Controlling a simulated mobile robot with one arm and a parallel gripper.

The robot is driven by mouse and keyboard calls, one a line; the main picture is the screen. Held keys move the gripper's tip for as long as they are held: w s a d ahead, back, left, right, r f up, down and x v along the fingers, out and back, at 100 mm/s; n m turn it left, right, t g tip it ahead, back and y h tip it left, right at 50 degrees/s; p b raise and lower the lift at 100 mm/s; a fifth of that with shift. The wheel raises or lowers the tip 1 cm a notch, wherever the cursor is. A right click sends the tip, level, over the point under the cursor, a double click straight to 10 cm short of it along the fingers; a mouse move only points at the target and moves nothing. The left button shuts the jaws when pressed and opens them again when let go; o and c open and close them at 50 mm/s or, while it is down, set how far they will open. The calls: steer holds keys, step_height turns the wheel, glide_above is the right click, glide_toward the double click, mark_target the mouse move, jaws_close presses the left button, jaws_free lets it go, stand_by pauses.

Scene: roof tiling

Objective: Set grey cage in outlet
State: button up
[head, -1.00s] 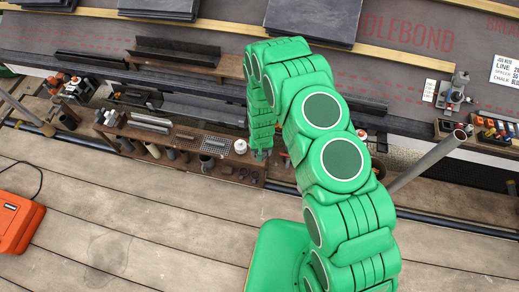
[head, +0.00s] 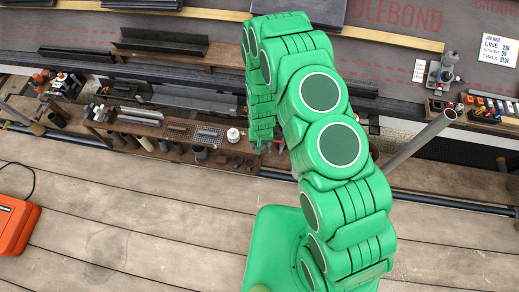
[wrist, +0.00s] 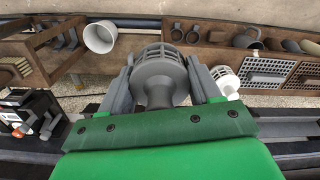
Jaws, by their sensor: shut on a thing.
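My gripper (wrist: 165,92) is shut on the grey cage (wrist: 160,72), a slatted, domed piece held between the two grey fingers in the wrist view. In the head view my gripper (head: 267,143) hangs by the right part of the long wooden bench, and the cage cannot be made out there. A pale grey open round fitting (wrist: 100,37) is at the upper left of the wrist view, apart from the cage. I cannot tell whether it is the outlet.
A white cage (wrist: 226,82) stands just right of my gripper in the wrist view. The wooden bench (head: 160,151) holds grilles and several pipe pieces. A slanted grey pipe (head: 420,140) stands at right. An orange case (head: 15,225) lies on the open plank deck.

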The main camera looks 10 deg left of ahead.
steer(key=w+d+f+m, duration=0.1)
steer(key=w+d+m, duration=0.3)
steer(key=w, duration=0.9)
steer(key=w+d+f+m, duration=0.15)
steer(key=w+d, duration=0.35)
steer(key=w, duration=0.7)
steer(key=shift+w+d+f, duration=0.1)
steer(key=shift+f, duration=2.4)
steer(key=shift+w+d+f, duration=0.1)
steer(key=shift+f, duration=2.4)
steer(key=o, duration=1.2)
steer(key=shift+o, duration=0.2)
step_height(320, 180, up, 9)
